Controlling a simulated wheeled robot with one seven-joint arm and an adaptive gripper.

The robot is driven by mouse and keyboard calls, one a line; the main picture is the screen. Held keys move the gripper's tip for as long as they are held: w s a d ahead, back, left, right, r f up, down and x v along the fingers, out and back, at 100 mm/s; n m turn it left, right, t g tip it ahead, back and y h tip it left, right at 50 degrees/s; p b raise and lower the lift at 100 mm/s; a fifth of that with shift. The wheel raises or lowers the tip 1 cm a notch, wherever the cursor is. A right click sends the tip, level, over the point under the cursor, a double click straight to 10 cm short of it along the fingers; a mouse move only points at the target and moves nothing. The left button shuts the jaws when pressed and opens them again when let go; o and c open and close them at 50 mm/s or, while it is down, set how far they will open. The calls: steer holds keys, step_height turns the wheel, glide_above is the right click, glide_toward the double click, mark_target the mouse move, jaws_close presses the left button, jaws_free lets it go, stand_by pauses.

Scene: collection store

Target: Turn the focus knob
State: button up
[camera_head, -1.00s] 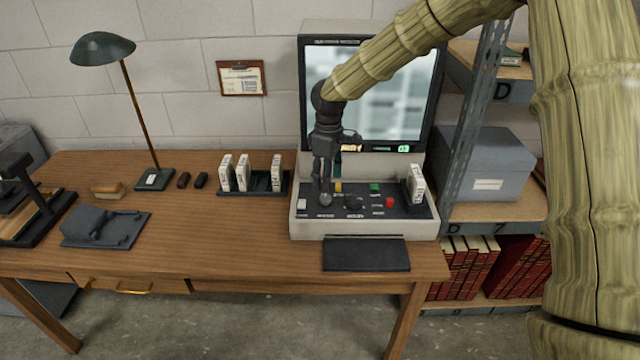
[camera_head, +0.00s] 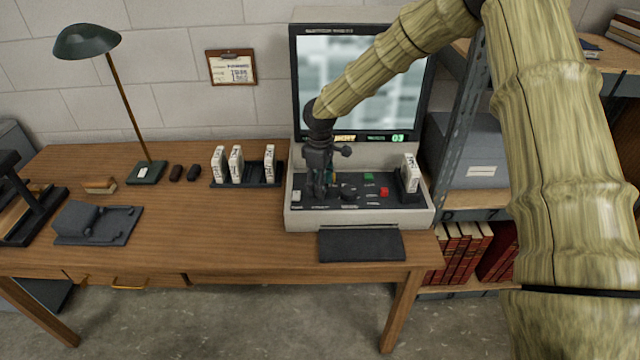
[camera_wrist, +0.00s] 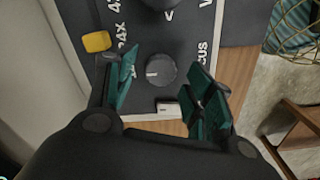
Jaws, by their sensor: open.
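The focus knob (camera_wrist: 160,71) is a round dark knob with a white pointer line, in the wrist view, beside a partly covered label ending in "CUS". My gripper (camera_wrist: 164,78) is open, with a teal-padded finger on each side of the knob. A gap shows between the knob and each finger; I cannot tell how far the tips reach down. In the head view my gripper (camera_head: 319,194) is over the left part of the reader's control panel and hides this knob. The lit screen (camera_head: 362,85) shows a blurred grey-green picture.
A second dark knob (camera_head: 347,195) is right of my gripper. A yellow button (camera_wrist: 97,41) and a white switch (camera_wrist: 168,108) lie close to my fingers. Green (camera_head: 369,177) and red (camera_head: 384,191) buttons and an upright white box (camera_head: 410,173) are farther right.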

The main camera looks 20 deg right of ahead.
steer(key=shift+f, duration=0.55)
steer(key=c, duration=1)
steer(key=shift+c, duration=0.2)
steer(key=m, duration=0.3)
steer(key=shift+r+m, duration=0.1)
steer(key=shift+m, duration=0.3)
steer(key=shift+m+p, duration=0.4)
steer(key=shift+m, duration=1.6)
